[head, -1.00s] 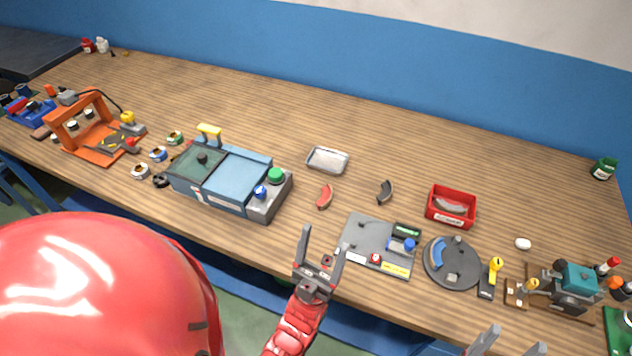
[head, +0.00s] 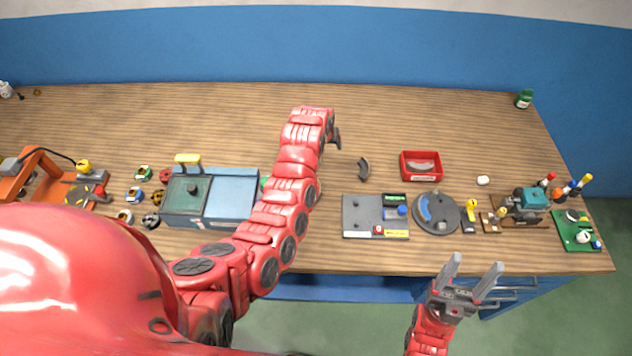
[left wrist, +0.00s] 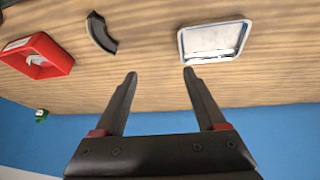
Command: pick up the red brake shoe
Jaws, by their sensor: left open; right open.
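The red brake shoe is not visible now in either view; in the head view my left arm covers the area where it lay earlier. My left gripper (head: 336,138) is above the table beyond the blue machine, mostly hidden by its own arm. In the left wrist view its fingers (left wrist: 160,72) are open with nothing between them. A dark curved shoe (head: 363,169) lies on the table right of my left arm; it also shows in the left wrist view (left wrist: 101,33). My right gripper (head: 476,262) is open and empty at the table's front edge.
A metal tray (left wrist: 213,40) lies near the left fingers. A red bin (head: 421,178) holds a grey shoe. A blue machine (head: 232,200) stands left, partly behind my arm. A grey fixture plate (head: 360,222) and round turntable (head: 424,225) are right.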

